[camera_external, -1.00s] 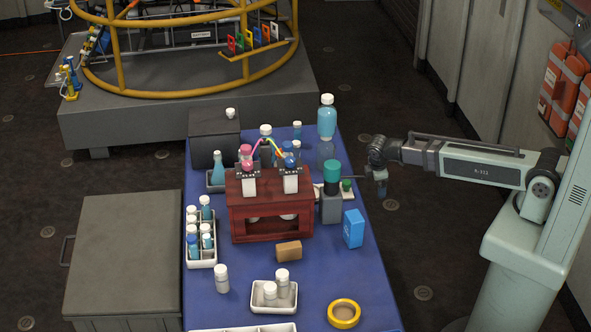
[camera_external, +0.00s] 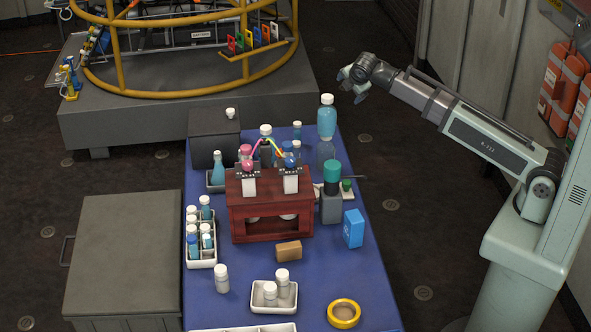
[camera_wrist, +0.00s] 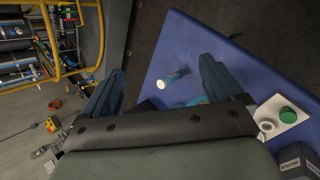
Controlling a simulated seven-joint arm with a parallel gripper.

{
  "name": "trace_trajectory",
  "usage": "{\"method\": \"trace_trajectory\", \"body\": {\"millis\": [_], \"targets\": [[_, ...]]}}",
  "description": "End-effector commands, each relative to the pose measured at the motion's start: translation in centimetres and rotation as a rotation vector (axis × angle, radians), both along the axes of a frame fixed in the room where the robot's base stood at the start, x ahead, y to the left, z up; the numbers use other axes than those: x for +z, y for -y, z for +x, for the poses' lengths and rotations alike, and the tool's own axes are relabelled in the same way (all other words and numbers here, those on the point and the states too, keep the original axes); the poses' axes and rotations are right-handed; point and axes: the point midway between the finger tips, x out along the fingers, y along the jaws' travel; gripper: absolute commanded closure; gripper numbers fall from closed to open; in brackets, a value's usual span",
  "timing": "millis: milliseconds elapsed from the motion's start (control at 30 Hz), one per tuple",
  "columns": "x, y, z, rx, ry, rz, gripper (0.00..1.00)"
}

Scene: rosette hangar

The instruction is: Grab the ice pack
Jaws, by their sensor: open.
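A light-blue block with pale markings, which looks like the ice pack (camera_external: 353,228), stands upright on the blue table near its right edge, right of the red wooden stand. I cannot make it out in the wrist view. My gripper (camera_external: 354,84) is open and empty, raised high beyond the far right part of the table, well away from the pack. In the wrist view my gripper's two dark fingers (camera_wrist: 162,72) are spread apart, with a white-capped bottle (camera_wrist: 172,79) showing below between them.
A grey container with a green lid (camera_external: 331,193) stands just behind the pack. A tall blue bottle (camera_external: 327,118) stands at the far right corner. The red wooden stand (camera_external: 270,211), a brown block (camera_external: 288,251) and a yellow tape roll (camera_external: 344,313) are nearby.

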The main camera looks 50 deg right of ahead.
Motion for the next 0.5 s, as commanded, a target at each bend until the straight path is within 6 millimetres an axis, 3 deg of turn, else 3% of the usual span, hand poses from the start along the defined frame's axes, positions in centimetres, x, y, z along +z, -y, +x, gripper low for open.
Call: {"method": "trace_trajectory", "body": {"millis": [100, 333, 500], "targets": [[3.2, 0.0, 0.4, 0.028, 0.024, -0.033, 0.06], [7.9, -1.2, 0.2, 0.07, 0.055, -0.063, 0.06], [6.1, -6.1, -1.6, 0.057, 0.031, 0.037, 0.06]]}}
